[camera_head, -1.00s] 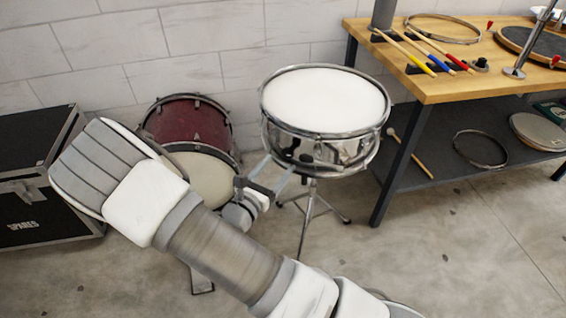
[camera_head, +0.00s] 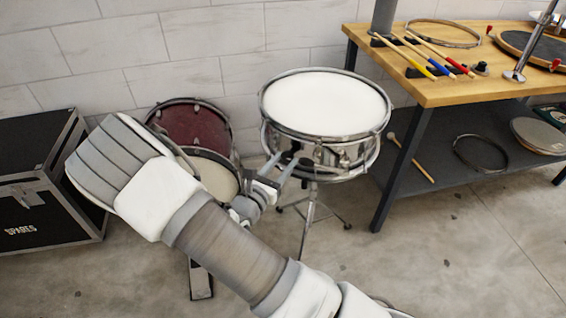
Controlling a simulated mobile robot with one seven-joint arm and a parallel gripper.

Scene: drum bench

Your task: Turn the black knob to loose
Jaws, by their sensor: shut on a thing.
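The snare drum (camera_head: 325,103) has a white head and a chrome shell and stands on a tripod stand. The black knob (camera_head: 287,157) is on the near left side of its shell, small and partly hidden by the fingers. My gripper (camera_head: 283,163) reaches up to it from the lower left, and its two pale fingers are shut on the knob. The knob's marking and turn angle are too small to read.
A red drum (camera_head: 195,125) stands behind my arm on the left, beside a black case (camera_head: 30,190) marked SPARES. A wooden bench (camera_head: 450,88) with sticks and hoops stands at the right. Grey floor is open in front.

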